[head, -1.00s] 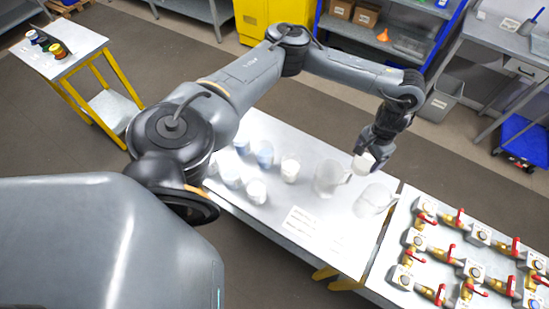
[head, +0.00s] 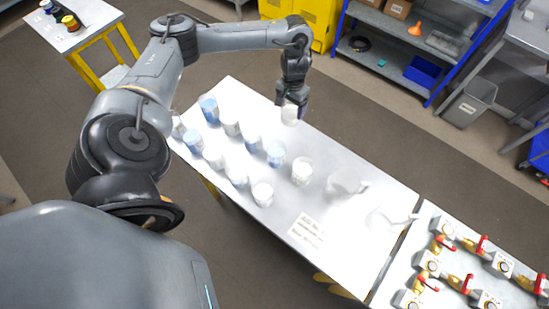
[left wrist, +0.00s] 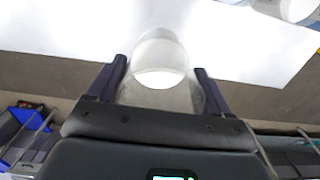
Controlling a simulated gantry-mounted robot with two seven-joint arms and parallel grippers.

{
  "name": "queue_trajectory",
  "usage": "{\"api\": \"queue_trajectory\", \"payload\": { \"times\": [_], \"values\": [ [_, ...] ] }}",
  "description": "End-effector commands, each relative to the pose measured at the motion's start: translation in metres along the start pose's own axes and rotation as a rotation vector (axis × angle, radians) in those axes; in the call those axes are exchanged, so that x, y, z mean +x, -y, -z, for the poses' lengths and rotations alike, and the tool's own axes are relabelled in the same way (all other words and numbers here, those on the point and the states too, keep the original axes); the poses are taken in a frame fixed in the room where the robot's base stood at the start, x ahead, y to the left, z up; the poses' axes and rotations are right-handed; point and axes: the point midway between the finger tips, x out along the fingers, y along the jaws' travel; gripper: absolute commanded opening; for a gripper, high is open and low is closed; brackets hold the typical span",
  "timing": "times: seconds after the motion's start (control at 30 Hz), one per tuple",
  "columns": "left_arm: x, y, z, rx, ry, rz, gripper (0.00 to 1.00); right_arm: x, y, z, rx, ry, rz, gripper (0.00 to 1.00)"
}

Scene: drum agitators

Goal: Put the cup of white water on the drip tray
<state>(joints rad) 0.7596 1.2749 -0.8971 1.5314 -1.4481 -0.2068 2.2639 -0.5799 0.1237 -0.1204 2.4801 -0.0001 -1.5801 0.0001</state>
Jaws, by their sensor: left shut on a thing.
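My left gripper (head: 291,101) is shut on a clear cup with white contents (head: 290,115), near the back edge of the white table. In the left wrist view the cup (left wrist: 159,62) sits between the two dark fingers, with its white contents showing. I cannot tell from the head view how high the cup is above the table. I cannot make out a drip tray in these views. My right gripper is not in view.
Several cups with white or blue contents, one blue cup (head: 276,153) among them, stand on the table's left half. Two clear jugs, one nearer the middle (head: 345,182), and a printed label (head: 308,229) lie to the right. Valves with red handles (head: 482,243) fill the adjoining table.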

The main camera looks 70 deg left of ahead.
Motion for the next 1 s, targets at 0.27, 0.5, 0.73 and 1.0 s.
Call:
{"api": "queue_trajectory", "payload": {
  "times": [0.27,0.5,0.73,1.0],
  "values": [
    [0.012,0.019,-0.008,-0.015,0.002,0.002,0.44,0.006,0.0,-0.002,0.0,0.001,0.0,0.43],
    [0.031,0.037,-0.021,-0.022,0.002,0.003,0.44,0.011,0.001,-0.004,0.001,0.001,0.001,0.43],
    [0.062,0.039,-0.026,-0.023,0.003,0.0,0.44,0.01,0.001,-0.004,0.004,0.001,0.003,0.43],
    [0.094,0.039,-0.025,-0.023,0.001,-0.001,0.44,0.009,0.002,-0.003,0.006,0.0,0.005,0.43]
  ]
}}
